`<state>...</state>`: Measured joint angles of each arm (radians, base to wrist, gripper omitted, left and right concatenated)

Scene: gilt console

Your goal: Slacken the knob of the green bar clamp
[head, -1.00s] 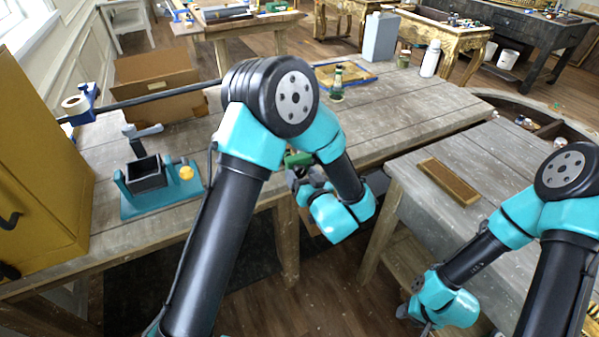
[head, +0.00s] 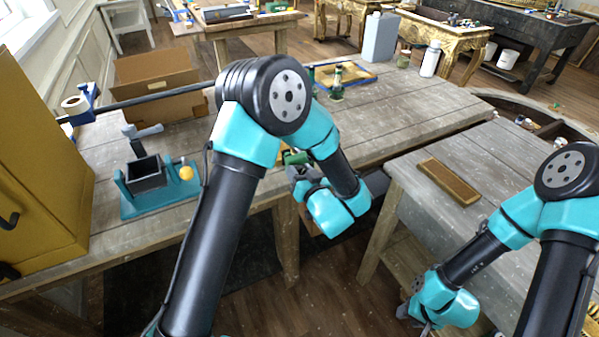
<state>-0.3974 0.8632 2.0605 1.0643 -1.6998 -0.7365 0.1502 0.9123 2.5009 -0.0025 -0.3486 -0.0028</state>
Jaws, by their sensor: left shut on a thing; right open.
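A green piece of the bar clamp (head: 295,157) shows at the front edge of the long wooden table, just past my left wrist. The rest of the clamp and its knob are mostly hidden behind my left arm. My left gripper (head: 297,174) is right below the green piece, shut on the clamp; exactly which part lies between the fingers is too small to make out. My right gripper (head: 420,318) hangs low at the lower right, open and away from the clamp; its fingers are barely visible.
A teal fixture with a dark box and yellow knob (head: 186,172) stands on the table's left. Behind it are a blue-ended bar (head: 80,104) and a cardboard box (head: 150,75). A green bottle-like item (head: 336,85) stands farther back.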

